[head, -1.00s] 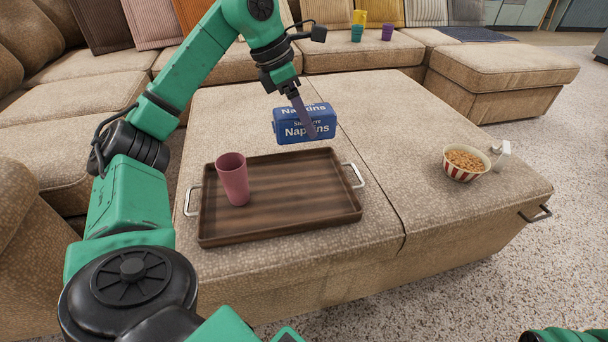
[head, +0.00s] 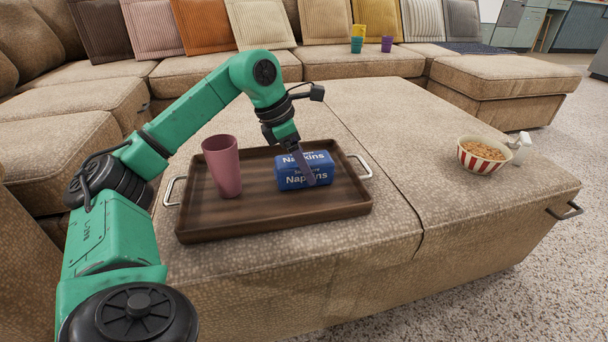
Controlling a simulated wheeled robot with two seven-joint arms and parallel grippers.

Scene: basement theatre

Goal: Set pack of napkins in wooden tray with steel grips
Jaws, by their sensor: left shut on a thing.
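The blue pack of napkins (head: 290,183) is in the head view, over the right half of the wooden tray (head: 235,219). My left gripper (head: 306,172) is shut on the pack from above, with one finger showing across its front. The pack looks level and low at the tray floor; I cannot tell whether it touches. The tray is dark wood with steel grips at its left end (head: 172,191) and right end (head: 361,166). My right gripper is out of view.
A pink cup (head: 222,166) stands upright in the left part of the tray. The tray lies on a beige ottoman (head: 400,200). A striped bowl of snacks (head: 483,155) and a small white object (head: 519,146) sit at the right. Several coloured cups (head: 358,38) stand on the sofa behind.

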